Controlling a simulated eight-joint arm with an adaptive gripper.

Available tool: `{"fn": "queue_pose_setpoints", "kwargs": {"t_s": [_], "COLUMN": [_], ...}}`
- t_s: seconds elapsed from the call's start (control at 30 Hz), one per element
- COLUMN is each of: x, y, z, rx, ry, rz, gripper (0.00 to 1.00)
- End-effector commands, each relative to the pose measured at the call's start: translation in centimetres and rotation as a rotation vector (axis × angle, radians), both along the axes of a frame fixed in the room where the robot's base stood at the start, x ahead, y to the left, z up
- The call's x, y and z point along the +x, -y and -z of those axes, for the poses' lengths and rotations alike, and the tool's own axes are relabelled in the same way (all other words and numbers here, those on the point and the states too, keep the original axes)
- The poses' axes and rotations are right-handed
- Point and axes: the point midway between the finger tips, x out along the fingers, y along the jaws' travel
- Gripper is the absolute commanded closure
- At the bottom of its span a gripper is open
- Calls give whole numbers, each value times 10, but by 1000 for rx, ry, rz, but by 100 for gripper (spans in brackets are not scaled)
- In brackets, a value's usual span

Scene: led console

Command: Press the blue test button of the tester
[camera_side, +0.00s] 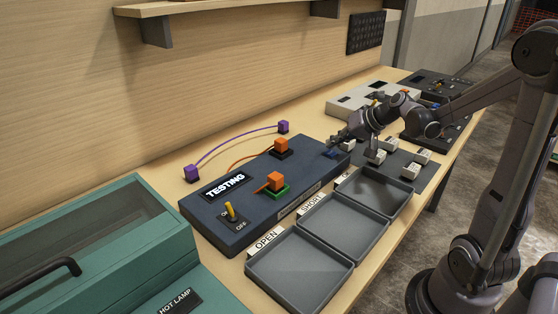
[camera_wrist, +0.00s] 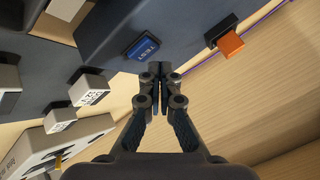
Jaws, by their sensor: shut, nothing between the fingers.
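The tester (camera_side: 238,229) is a long dark box marked TESTING on the bench. Its blue test button (camera_wrist: 142,47), lettered TEST, shows clearly in the wrist view. In the side view a bit of the blue button (camera_side: 332,154) shows at the tester's far end, partly hidden by my gripper (camera_side: 338,141). In the wrist view my gripper (camera_wrist: 158,68) is shut and empty, its tips just beside the button. I cannot tell whether they touch the tester.
Orange plugs (camera_side: 281,146) and a yellow switch (camera_side: 230,212) stand up from the tester. Grey trays (camera_side: 300,270) lie in front. Several white labelled blocks (camera_side: 411,171) sit on a dark mat at the right. A purple wire (camera_side: 238,142) lies behind the tester.

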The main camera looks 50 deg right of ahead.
Motion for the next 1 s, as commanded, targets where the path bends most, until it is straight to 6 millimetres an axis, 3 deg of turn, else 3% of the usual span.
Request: {"fn": "queue_pose_setpoints", "kwargs": {"t_s": [0.27,0.73,1.0], "x": [0,0,0], "y": [0,0,0], "z": [-4,-43,-50], "rx": [0,0,0], "ry": [1,0,0], "rz": [1,0,0], "gripper": [100,100,100]}}
